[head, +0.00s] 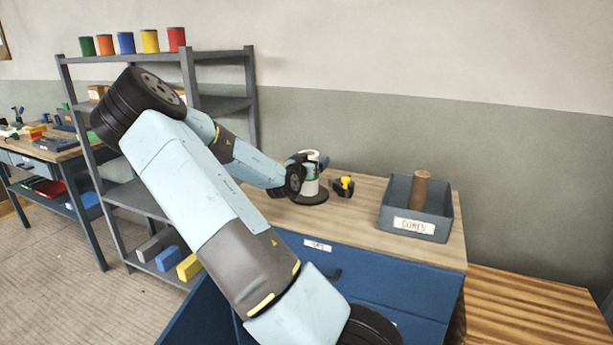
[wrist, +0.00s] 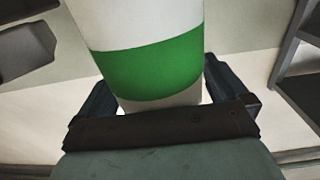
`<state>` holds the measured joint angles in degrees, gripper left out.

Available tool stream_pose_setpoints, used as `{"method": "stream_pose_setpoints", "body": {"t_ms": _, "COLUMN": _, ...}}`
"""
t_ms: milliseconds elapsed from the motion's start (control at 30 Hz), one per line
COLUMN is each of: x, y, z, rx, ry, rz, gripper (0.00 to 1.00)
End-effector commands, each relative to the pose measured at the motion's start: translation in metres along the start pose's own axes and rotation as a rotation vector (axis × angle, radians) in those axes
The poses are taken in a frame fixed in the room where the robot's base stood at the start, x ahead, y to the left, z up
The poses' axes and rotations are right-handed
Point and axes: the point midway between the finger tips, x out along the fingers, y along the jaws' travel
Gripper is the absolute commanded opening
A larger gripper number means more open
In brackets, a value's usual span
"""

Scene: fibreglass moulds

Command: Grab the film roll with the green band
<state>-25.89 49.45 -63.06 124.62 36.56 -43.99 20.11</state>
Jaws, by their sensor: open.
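The film roll with the green band (head: 310,157) stands upright on a dark round base on the wooden cabinet top. It is white, and my arm hides part of it in the head view. In the wrist view the roll (wrist: 150,65) fills the middle, its green band crossing just ahead of my gripper. My gripper (wrist: 160,95) is open, with one finger on each side of the roll's lower part in that view. I cannot tell whether the fingers touch it. In the head view my gripper (head: 309,168) is at the roll, small and partly hidden.
A small black object with a yellow part (head: 344,186) stands close right of the roll. A grey-blue bin labelled CORES (head: 413,226) holds a brown tube (head: 420,188) further right. A grey shelf rack (head: 222,54) with coloured cans stands behind my arm. Cabinet top between is clear.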

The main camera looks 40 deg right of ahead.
Motion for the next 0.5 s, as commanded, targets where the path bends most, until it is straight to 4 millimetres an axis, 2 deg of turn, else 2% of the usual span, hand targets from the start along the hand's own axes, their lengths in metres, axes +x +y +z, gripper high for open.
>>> {"method": "stream_pose_setpoints", "body": {"t_ms": 67, "x": -0.0001, "y": 0.0001, "z": 0.0000, "rx": 0.000, "ry": 0.000, "rz": 0.000, "gripper": 0.98}}
{"method": "stream_pose_setpoints", "body": {"t_ms": 500, "x": -0.0002, "y": 0.0005, "z": 0.0001, "rx": 0.000, "ry": 0.000, "rz": 0.001, "gripper": 0.56}}
